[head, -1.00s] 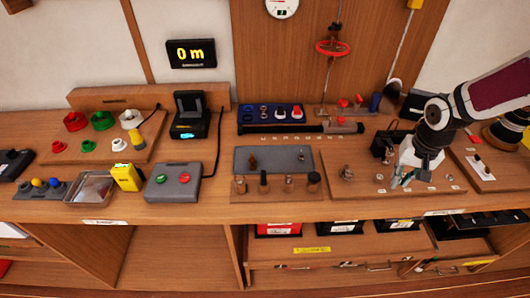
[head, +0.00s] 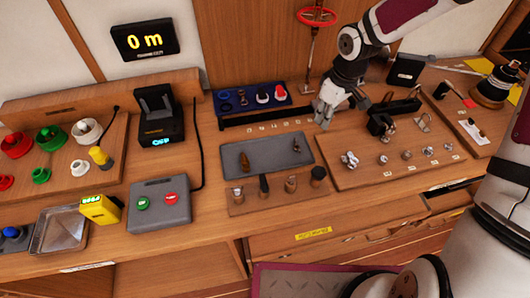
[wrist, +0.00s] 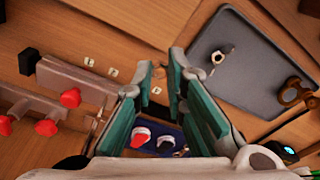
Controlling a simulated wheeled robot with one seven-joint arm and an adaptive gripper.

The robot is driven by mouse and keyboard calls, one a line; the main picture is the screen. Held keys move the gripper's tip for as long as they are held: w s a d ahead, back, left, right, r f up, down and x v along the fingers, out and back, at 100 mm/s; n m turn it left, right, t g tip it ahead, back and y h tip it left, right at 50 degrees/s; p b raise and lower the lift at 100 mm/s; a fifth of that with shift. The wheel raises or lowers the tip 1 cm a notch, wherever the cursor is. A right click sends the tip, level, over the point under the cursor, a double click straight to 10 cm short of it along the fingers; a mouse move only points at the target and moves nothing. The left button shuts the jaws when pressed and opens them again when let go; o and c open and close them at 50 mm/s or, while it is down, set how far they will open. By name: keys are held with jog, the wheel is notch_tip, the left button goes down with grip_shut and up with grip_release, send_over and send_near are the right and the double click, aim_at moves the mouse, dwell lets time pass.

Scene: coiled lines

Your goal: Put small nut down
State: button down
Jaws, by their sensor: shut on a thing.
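My gripper (head: 322,118) is over the bench, by the right end of the row of small white labels (head: 283,125) and behind the grey tray (head: 268,158). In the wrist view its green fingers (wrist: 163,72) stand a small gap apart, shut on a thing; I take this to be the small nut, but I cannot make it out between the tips. A small metal piece with a ring (wrist: 217,58) lies on the grey tray. A brown piece (head: 244,162) lies on the tray's left part.
A wooden board (head: 400,172) with several metal parts is at right. The blue rack (head: 250,98) is behind the labels. Several upright plugs stand on a strip (head: 275,198) before the tray.

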jog(key=s+a+r+n+g, duration=0.1)
jog(key=s+a+r+n, duration=0.15)
jog(key=a+n, duration=0.6)
jog(key=n+g+p, duration=0.1)
jog(key=n, duration=1.5)
send_over(281, 158)
jog(key=shift+h, duration=0.3)
notch_tip(281, 158, down, 9)
jog(key=shift+w+a+p, duration=0.1)
jog(key=shift+w+p, duration=0.05)
jog(key=shift+p, duration=0.3)
jog(key=shift+f, duration=0.2)
jog(key=shift+f+b, duration=0.25)
jog(key=shift+b, duration=0.05)
jog(key=c, duration=1.6)
grip_release()
jog(key=shift+f, duration=0.1)
